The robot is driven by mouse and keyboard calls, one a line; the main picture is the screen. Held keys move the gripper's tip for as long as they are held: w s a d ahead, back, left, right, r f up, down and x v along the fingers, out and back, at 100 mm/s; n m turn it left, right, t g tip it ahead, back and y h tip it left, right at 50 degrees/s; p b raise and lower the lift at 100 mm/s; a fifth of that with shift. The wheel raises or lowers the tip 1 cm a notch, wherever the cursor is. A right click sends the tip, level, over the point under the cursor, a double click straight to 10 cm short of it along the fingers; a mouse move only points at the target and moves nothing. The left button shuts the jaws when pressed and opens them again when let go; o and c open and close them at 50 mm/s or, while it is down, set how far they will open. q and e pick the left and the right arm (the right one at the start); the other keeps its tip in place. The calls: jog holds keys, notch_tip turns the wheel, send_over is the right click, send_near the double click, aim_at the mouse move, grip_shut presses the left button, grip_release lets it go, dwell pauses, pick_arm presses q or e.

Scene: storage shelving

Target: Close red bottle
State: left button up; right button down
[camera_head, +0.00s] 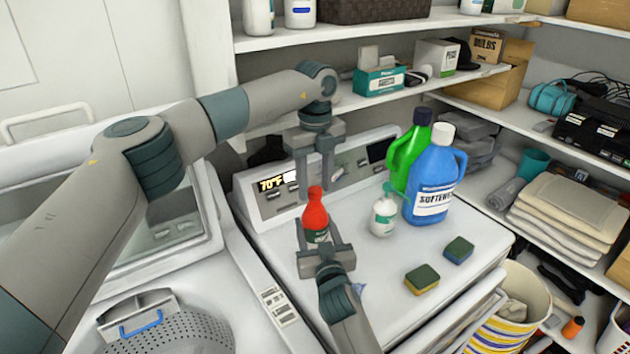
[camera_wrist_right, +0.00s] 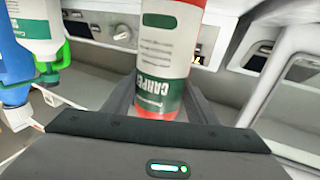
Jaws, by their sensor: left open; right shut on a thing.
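The red bottle (camera_head: 315,216), with a white and green label, stands upright over the white machine top. Its narrow red top points up. It also shows large in the right wrist view (camera_wrist_right: 168,45), with its neck out of frame. My right gripper (camera_head: 325,246) is shut on the lower part of the bottle from the front. My left gripper (camera_head: 315,172) is open and points down, with its fingers just above the bottle's top and apart from it. I cannot tell whether the top is a separate cap.
A white spray bottle (camera_head: 384,213), a blue softener jug (camera_head: 434,178) and a green jug (camera_head: 408,155) stand right of the bottle. Two sponges (camera_head: 422,279) (camera_head: 459,250) lie in front of them. The control panel (camera_head: 290,193) rises behind. A loaded shelf (camera_head: 350,100) runs above.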

pick_arm(q)
grip_shut()
jog(key=m, duration=1)
jog(key=shift+m, duration=0.4)
jog(key=m, duration=0.5)
jog(key=shift+m, duration=0.4)
jog(key=m, duration=0.4)
jog(key=shift+m, duration=0.3)
jog(key=shift+o, duration=0.5)
grip_release()
